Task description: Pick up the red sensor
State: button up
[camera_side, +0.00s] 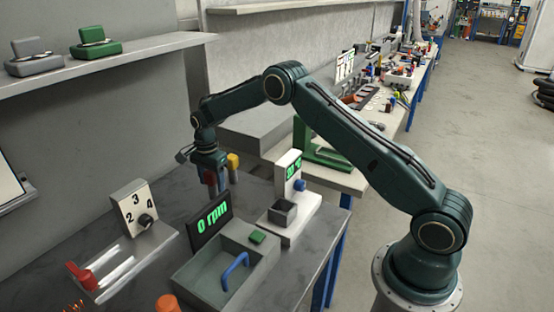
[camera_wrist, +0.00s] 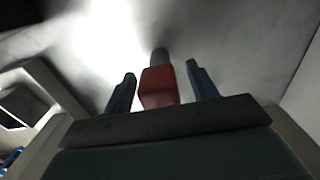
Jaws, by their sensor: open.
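The red sensor (camera_wrist: 158,86) is a red block with a dark grey tip in the wrist view. It stands between the two blue fingers of my gripper (camera_wrist: 161,72). The fingers are open, with a visible gap on the right side and a narrower one on the left. In the side view the sensor (camera_side: 210,177) shows as a small red patch at my gripper (camera_side: 215,182), low over the back of the grey table. Its lower part is hard to make out there, and I cannot tell whether it rests on the table.
A yellow object (camera_side: 233,161) is close behind my gripper. An rpm display (camera_side: 209,218) and a grey bin (camera_side: 208,276) with a blue handle are in front. A device with a green display (camera_side: 288,173) is to the right, a numbered dial box (camera_side: 134,206) to the left.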

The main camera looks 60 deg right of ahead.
jog(key=c, duration=1.1)
jog(key=shift+r, duration=0.1)
notch_tip(320, 180, up, 20)
jog(key=shift+f, duration=0.1)
dwell(0.5)
